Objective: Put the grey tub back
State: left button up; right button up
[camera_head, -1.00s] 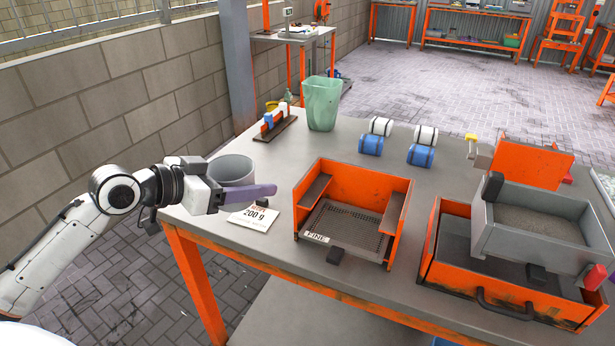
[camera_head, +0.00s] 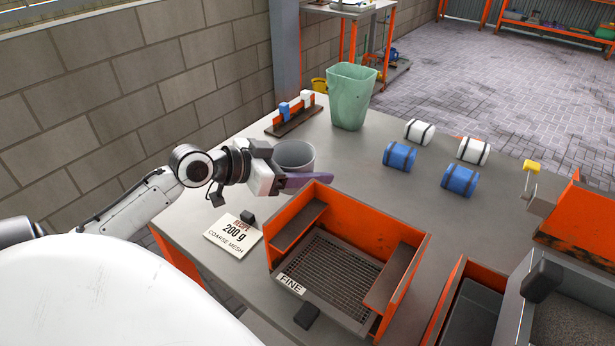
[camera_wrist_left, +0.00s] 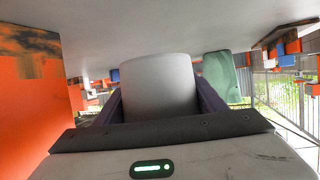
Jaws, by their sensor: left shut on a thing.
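The grey tub (camera_head: 296,154) is a plain round cup on the left side of the grey table (camera_head: 350,165). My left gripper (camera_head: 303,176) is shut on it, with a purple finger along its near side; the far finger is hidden. In the left wrist view the tub (camera_wrist_left: 159,85) sits between the two purple fingers and looks upright relative to them. I cannot tell whether its base touches the table. My right gripper is not in view.
A recipe card (camera_head: 233,234) lies nearer me, beside an orange box with a fine mesh (camera_head: 340,275). A green bin (camera_head: 351,97), a small rack (camera_head: 292,117) and blue and white rolls (camera_head: 400,155) stand behind. A grey tray (camera_head: 580,310) is at right.

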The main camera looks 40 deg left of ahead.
pick_arm(q)
jog(key=shift+f+b, duration=0.4)
jog(key=shift+f, duration=2)
jog(key=o, duration=1.1)
jog(key=shift+r, duration=0.1)
jog(key=shift+r, duration=0.2)
jog(key=v, duration=1.2)
jog(key=shift+f, duration=0.15)
